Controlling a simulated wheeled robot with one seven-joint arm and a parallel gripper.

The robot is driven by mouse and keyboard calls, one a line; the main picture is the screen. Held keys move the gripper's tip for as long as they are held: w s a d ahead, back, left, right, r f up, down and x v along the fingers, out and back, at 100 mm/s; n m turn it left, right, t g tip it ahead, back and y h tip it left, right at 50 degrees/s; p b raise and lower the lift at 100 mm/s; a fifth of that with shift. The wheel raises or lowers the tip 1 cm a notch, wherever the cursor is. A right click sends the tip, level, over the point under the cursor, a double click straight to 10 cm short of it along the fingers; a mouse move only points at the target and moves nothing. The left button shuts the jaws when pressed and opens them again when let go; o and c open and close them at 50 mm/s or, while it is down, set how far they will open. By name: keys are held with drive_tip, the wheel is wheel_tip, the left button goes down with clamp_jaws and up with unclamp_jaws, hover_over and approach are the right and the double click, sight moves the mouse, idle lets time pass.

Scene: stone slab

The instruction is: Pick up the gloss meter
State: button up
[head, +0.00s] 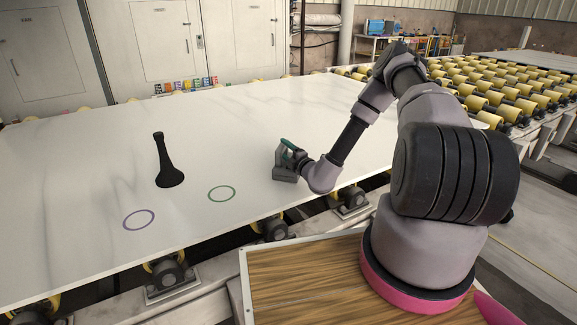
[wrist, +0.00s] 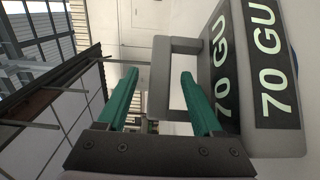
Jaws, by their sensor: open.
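The gloss meter (wrist: 270,95) is a grey box with a dark panel reading "70 GU" and a grey loop handle. It fills the right of the wrist view, turned sideways. My gripper (wrist: 160,74) is open. Its two green fingers appear on either side of the handle's bar, the right one in front of the handle opening and close to the box. I cannot tell whether they touch it. In the head view the grey meter (head: 284,168) stands on the pale slab near the front edge, with my gripper (head: 289,147) right at it, partly hiding it.
A black tapered object with a round base (head: 170,178) stands on the slab (head: 80,235) to the left. A green ring (head: 222,193) and a purple ring (head: 139,219) are marked nearby. Small coloured pieces (head: 186,85) line the far edge. Yellow rollers (head: 500,90) lie right.

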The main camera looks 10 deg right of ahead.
drive_tip(key=shift+w+a, duration=0.2)
drive_tip(key=shift+w, duration=0.35)
clamp_jaws()
idle(1.0)
